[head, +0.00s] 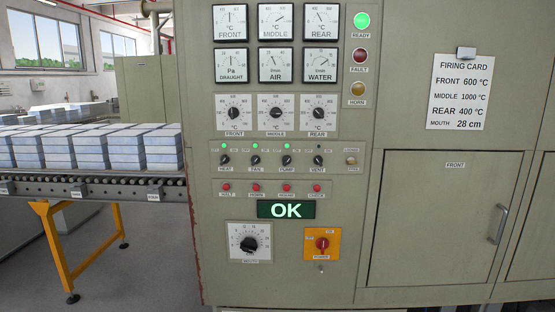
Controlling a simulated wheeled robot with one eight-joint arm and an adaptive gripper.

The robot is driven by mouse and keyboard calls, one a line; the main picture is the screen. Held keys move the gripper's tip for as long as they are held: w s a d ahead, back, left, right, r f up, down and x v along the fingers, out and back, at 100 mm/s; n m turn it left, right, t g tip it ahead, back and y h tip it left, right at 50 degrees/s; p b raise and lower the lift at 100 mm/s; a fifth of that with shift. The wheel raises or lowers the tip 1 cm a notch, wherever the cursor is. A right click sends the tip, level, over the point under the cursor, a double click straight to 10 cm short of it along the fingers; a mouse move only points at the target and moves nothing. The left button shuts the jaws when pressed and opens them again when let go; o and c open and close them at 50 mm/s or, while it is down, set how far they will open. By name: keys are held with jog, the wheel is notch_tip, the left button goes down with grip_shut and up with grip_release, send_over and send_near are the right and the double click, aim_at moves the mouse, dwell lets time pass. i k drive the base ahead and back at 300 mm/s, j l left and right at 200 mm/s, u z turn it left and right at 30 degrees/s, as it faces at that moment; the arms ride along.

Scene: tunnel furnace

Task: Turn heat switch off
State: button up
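The heat switch (225,160) is a small black rotary knob at the left end of a row of similar switches on the grey-green control panel. A label that reads as HEAT sits under it. A small green lamp (222,147) above it is lit. The fan switch (255,160), pump switch (287,160) and vent switch (319,160) stand to its right. Green lamps are lit above fan and pump; the one above vent is dark. The knob's exact pointing is too small to tell. My gripper is not in view.
Temperature dials (276,114) sit above the switches, red buttons (257,188) below. A green OK display (286,209), a large black knob (249,245) and a red power switch (322,244) are lower. A roller conveyor (90,187) with stacked blocks stands left. A door handle (499,224) protrudes right.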

aim_at(224, 158)
jog(key=j, duration=1)
jog(key=i+j, duration=0.15)
jog(key=j, duration=0.85)
